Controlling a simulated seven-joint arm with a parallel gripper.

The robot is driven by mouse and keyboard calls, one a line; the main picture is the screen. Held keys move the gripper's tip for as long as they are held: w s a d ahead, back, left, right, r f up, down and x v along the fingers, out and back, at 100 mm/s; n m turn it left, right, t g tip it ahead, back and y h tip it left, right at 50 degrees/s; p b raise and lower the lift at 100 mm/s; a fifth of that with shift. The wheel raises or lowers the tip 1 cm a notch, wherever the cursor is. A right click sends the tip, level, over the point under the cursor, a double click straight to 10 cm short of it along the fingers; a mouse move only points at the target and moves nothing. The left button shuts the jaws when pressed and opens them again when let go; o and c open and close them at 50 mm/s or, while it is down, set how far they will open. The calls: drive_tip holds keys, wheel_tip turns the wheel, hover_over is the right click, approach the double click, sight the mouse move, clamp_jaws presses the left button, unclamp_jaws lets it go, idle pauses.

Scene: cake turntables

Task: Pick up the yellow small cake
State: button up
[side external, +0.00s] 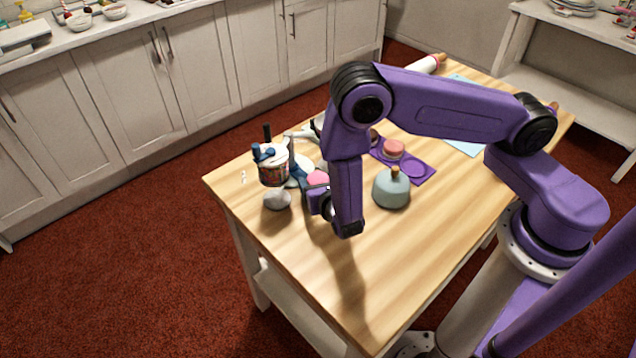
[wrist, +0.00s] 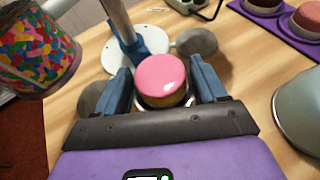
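A small round cake (wrist: 163,80) with a pink top and a yellow side lies between my fingers in the wrist view. It also shows in the side view as a pink patch (side external: 317,178), partly hidden by my arm. My gripper (wrist: 161,67) has its two blue-padded fingers spread on either side of the cake. A narrow gap shows on the left; the right finger is very close, and I cannot tell whether it touches. What the cake rests on is mostly hidden, with a pale rim below it. In the side view my gripper is largely hidden behind my wrist.
A purple tray (side external: 427,172) holds a pink-topped cake (side external: 393,148). The near tabletop (side external: 390,260) is clear.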

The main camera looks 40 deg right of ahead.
drive_tip(key=c, duration=0.7)
drive_tip(key=shift+r, duration=0.1)
